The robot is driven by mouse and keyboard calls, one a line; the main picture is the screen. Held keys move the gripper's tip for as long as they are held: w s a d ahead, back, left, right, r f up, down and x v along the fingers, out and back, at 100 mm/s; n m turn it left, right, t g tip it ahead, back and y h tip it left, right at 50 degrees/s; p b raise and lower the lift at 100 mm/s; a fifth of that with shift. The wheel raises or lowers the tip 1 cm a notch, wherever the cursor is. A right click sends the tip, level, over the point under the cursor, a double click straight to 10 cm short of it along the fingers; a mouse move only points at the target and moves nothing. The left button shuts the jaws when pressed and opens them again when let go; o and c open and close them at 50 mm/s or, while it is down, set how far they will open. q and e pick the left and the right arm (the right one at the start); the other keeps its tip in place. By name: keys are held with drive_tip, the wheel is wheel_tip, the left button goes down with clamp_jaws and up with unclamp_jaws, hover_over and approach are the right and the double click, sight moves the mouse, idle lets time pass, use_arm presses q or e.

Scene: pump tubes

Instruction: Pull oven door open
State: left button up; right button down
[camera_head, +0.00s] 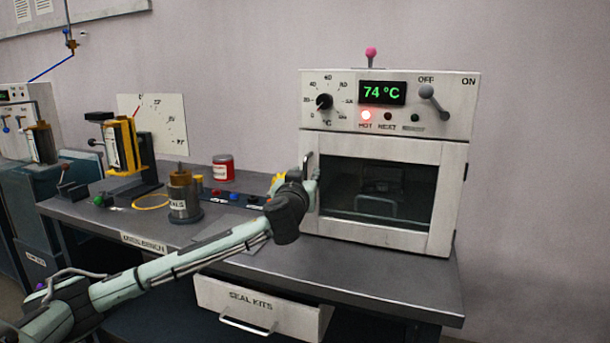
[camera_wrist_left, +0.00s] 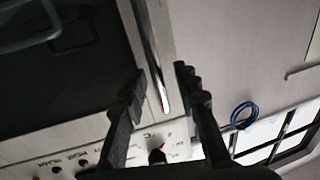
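The white oven (camera_head: 388,160) stands on the bench at the right. Its door (camera_head: 390,233), with a dark window, looks shut. The upright metal door handle (camera_head: 307,166) is on the door's left side, partly hidden by my left gripper (camera_head: 306,186). In the left wrist view the handle (camera_wrist_left: 151,50) is a shiny bar that appears between the two dark fingers of my left gripper (camera_wrist_left: 160,70). The fingers are apart, with a gap visible on each side of the bar. I cannot tell how deep the bar sits between them. My right gripper is not in view.
The oven panel shows a green 74 °C display (camera_head: 382,93) and a lit red lamp (camera_head: 366,115). A red can (camera_head: 223,168), a metal cylinder (camera_head: 184,198) and a yellow device (camera_head: 122,148) stand left. A drawer (camera_head: 262,308) below is partly out.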

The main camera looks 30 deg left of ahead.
use_arm(q)
clamp_jaws()
idle(0.4)
